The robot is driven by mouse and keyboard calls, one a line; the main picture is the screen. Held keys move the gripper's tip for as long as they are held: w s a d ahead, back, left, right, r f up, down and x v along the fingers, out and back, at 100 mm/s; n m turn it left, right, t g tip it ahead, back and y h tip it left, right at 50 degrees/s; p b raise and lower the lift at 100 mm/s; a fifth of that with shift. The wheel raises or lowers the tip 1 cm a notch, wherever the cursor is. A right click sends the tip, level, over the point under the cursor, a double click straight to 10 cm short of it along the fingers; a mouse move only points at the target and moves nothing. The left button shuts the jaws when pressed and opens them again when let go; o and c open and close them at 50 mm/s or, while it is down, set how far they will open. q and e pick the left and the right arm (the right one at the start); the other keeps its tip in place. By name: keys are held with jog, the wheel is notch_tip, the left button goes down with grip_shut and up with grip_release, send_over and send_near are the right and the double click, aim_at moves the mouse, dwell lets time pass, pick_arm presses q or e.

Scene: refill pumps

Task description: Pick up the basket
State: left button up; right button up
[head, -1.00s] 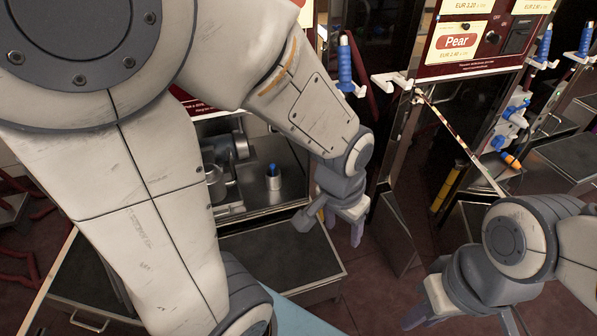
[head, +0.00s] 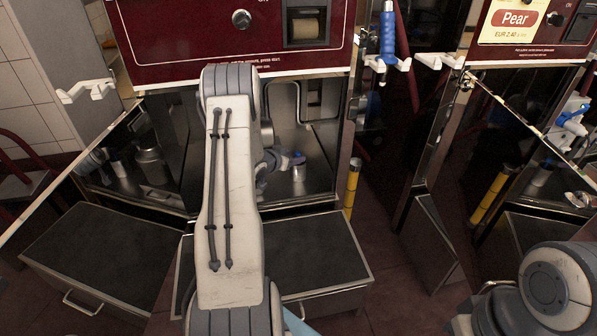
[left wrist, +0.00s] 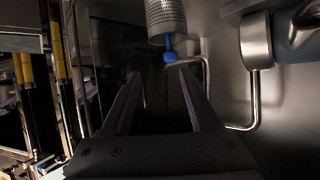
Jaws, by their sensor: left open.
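The basket (head: 299,172), a small metal cylinder with a blue knob, stands inside the middle machine's bay in the head view. In the left wrist view the basket (left wrist: 166,16) shows as a perforated metal cylinder at the top, appearing inverted, with its blue knob (left wrist: 170,56) just beyond the fingertips. My left gripper (left wrist: 159,74) is open with nothing between its two dark fingers. In the head view my left arm hides most of this gripper, just left of the basket.
A bent metal pipe (left wrist: 205,90) runs close to the right finger in the left wrist view. The bay's side walls stand close around the gripper. A blue nozzle (head: 387,35) hangs right of the machine, with a yellow post (head: 352,188) below. Drawer units (head: 100,250) stand in front.

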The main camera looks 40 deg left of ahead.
pick_arm(q)
jog(key=shift+t+h, duration=0.3)
jog(key=shift+t, duration=0.2)
jog(key=w+a+f+b, duration=0.2)
jog(key=w+f, duration=0.1)
jog(key=shift+w+a+f, duration=0.25)
jog(key=shift+a+f, duration=0.05)
jog(key=b+x, duration=0.3)
jog(key=x, duration=0.1)
jog(key=shift+w+d, duration=0.2)
jog(key=shift+w, duration=0.2)
jog(key=shift+w+a+b, duration=0.1)
jog(key=shift+w+b, duration=0.2)
jog(key=shift+w, duration=0.15)
grip_shut()
